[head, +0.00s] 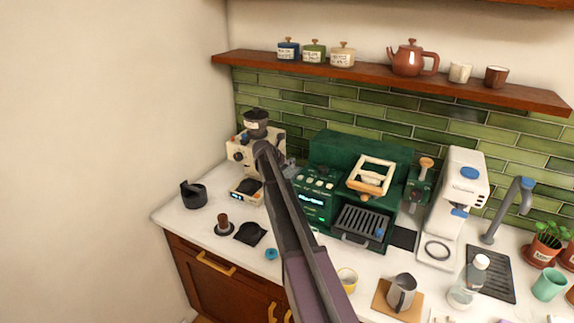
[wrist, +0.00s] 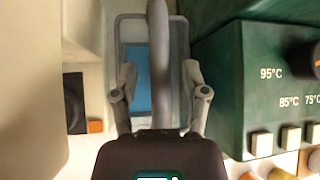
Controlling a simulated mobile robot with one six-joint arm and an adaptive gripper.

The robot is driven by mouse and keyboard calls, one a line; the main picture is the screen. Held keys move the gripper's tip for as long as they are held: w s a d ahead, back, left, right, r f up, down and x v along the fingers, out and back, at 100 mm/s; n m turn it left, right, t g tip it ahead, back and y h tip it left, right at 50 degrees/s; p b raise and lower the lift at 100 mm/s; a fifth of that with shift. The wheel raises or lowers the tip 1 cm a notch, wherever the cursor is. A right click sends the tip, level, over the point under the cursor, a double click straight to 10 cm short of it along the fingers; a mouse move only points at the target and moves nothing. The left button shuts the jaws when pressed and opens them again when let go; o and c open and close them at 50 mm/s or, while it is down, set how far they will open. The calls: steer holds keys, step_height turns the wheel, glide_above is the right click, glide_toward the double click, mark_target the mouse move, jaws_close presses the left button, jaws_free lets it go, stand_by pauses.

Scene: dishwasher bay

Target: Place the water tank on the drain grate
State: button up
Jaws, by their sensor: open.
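The water tank (wrist: 136,66), a clear box with blue in it, stands in the gap left of the green coffee machine in the wrist view. A grey upright bar, perhaps its handle, runs between my fingers. My gripper (wrist: 160,92) is open around this bar, one finger on each side; I cannot tell whether they touch it. In the head view my arm hides most of the tank and gripper. A dark slatted drain grate (head: 497,279) lies on the counter below the grey tap at the right.
The green coffee machine (head: 329,160) stands close to the right of my gripper, the cream grinder (head: 240,153) to the left. A white machine (head: 455,190), a clear bottle (head: 468,284), a steel jug (head: 401,291) and a green cup (head: 548,285) stand near the grate.

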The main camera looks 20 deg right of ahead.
steer(key=p+v, duration=0.8)
steer(key=v, duration=0.5)
steer(key=shift+p, duration=0.4)
steer(key=shift+d+r, duration=0.1)
steer(key=s+a+f+m+g+y, duration=0.1)
steer(key=s+a+f+m+y, duration=0.1)
steer(key=s+a+m, duration=0.4)
steer(key=s+a+f+m+g+y, duration=0.1)
steer(key=s+a+m+y, duration=0.2)
steer(key=s+a+m, duration=0.3)
steer(key=s+a+f+m+g+y, duration=0.2)
steer(key=s+a+m, duration=0.4)
steer(key=s+m, duration=0.8)
steer(key=s+y, duration=0.1)
steer(key=s, duration=1)
steer(key=shift+s+a+f+m, duration=0.3)
steer(key=shift+a, duration=0.1)
